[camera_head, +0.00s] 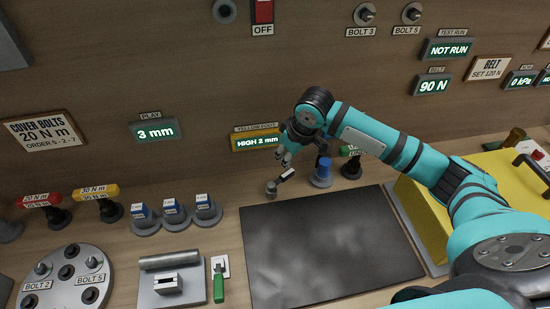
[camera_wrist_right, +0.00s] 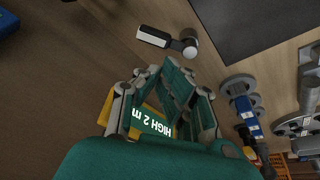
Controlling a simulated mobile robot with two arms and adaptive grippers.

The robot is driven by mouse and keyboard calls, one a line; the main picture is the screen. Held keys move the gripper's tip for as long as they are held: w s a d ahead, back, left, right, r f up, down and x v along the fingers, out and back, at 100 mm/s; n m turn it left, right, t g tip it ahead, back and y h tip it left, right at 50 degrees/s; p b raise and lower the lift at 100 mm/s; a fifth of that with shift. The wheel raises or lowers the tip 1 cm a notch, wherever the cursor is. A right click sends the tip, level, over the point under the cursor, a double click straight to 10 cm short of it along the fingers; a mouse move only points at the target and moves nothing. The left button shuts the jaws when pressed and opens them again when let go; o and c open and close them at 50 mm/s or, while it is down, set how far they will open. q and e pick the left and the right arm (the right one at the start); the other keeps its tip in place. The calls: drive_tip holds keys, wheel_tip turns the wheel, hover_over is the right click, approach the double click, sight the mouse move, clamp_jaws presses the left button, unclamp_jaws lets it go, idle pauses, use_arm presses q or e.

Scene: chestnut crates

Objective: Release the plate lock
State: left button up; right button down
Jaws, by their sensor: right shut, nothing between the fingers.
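No label in view reads plate lock. A small grey pivot with a short black-and-white lever (camera_head: 273,187) stands at the back left corner of the dark mat. The lever also shows in the right wrist view (camera_wrist_right: 153,37), just beyond the fingertips. My right gripper (camera_head: 284,158) is shut and empty, pointing down above the lever, in front of the yellow HIGH 2 mm display (camera_head: 257,141). In the wrist view my right gripper (camera_wrist_right: 160,82) appears apart from the lever. My left gripper is not in view.
The dark mat (camera_head: 330,245) is bare. A blue-capped post (camera_head: 322,172) stands right of the lever. A yellow cover (camera_head: 440,220) is at right.

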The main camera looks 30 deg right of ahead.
sight(281, 180)
drive_tip(key=shift+m, duration=0.4)
drive_tip(key=w+f, duration=0.1)
drive_tip(key=f, duration=0.1)
drive_tip(key=w+d+f+p, duration=0.1)
drive_tip(key=w+f, duration=0.2)
drive_tip(key=f, duration=0.1)
drive_tip(key=shift+w+d+f+p, duration=0.3)
drive_tip(key=shift+w+f, duration=0.15)
drive_tip(key=shift+f, duration=0.3)
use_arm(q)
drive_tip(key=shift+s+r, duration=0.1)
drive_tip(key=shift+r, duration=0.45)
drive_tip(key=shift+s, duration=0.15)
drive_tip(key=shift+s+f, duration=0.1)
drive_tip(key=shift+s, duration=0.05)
use_arm(e)
drive_tip(key=shift+w+f, duration=0.1)
